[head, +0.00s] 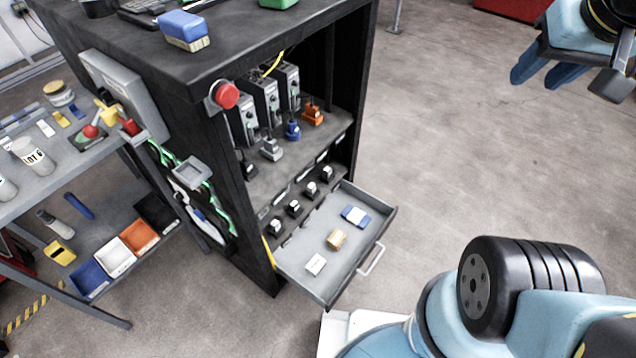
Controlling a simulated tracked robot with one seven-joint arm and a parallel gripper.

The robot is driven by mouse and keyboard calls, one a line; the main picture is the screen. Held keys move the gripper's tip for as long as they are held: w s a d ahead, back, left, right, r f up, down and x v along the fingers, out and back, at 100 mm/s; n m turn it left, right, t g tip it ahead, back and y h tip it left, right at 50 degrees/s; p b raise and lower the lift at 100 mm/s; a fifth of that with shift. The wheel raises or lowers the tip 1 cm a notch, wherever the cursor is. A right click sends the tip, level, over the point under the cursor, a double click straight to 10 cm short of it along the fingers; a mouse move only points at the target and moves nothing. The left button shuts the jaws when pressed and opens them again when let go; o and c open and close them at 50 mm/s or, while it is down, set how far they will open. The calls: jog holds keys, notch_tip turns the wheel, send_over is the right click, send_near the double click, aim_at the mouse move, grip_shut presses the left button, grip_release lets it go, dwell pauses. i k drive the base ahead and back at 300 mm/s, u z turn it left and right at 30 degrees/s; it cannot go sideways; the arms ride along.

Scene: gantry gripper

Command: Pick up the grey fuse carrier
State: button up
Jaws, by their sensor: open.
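The grey fuse carrier (271,150) appears to be the grey block with a dark upright part, on the shelf inside the black cabinet (225,175). It is in a row between a black one (248,169) on its left and a blue one (293,131) on its right, with an orange one (313,113) further right. My gripper (572,75) is at the top right, partly cut off by the picture edge. It is open, with nothing seen between its fingers, and far to the right of the cabinet.
An open drawer (318,285) juts out below the shelf, holding a few small items. Grey modules (266,102) stand behind the carriers. A red button (227,95) is on the cabinet's front corner. A cluttered bench (60,165) stands left.

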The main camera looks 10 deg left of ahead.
aim_at(294, 205)
jog(key=u, duration=0.95)
jog(key=i, duration=0.1)
jog(key=z, duration=2.65)
jog(key=k, duration=1.95)
jog(key=u, duration=0.8)
jog(key=i, duration=1)
jog(key=u, duration=0.1)
